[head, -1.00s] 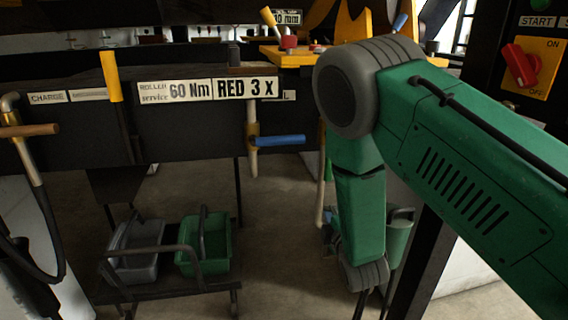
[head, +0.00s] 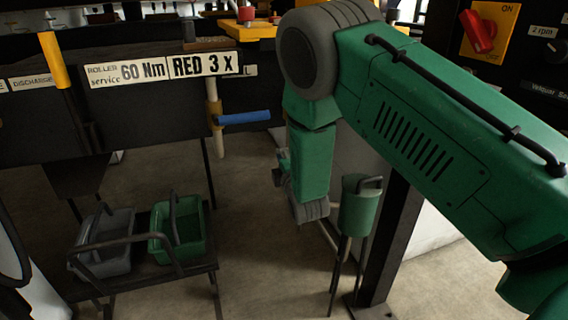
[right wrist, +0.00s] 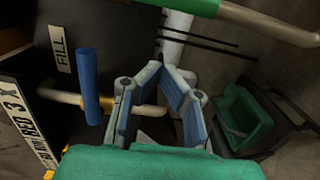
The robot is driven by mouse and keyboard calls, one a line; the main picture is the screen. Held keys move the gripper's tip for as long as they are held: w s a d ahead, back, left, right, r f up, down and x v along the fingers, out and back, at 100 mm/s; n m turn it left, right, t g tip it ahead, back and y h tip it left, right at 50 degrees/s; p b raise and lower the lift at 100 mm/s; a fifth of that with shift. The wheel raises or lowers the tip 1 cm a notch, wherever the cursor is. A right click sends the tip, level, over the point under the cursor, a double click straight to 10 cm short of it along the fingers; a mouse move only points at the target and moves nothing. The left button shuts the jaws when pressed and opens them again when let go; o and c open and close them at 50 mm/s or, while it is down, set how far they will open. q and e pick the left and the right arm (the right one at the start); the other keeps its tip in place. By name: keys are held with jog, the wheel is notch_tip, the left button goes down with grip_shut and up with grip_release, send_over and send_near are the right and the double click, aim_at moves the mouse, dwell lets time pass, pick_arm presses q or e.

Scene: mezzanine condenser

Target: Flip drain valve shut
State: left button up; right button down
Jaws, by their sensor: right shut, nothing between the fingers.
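A blue lever handle (head: 243,117) sticks out to the right from a pale vertical pipe with a brass-coloured fitting (head: 213,108). It also shows in the right wrist view (right wrist: 88,85), beside a plate reading FILL (right wrist: 59,48). A yellow handle (head: 53,60) stands upright further left. No label reading drain is legible, so I cannot tell which handle is the drain valve. My right gripper (right wrist: 159,68) is shut and empty, its blue-padded fingers to the right of the blue handle and apart from it. In the head view it is mostly hidden by my green arm. My left gripper is out of view.
A sign reading RED 3 X (head: 202,65) is on the dark panel above the blue handle. A grey tub (head: 106,250) and a green tub (head: 183,238) sit on a low dark cart. A dark post (head: 388,235) stands at right.

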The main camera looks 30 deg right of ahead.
jog(key=w+d, duration=0.3)
jog(key=d, duration=0.2)
jog(key=shift+w, duration=0.25)
jog(key=shift+d, duration=0.1)
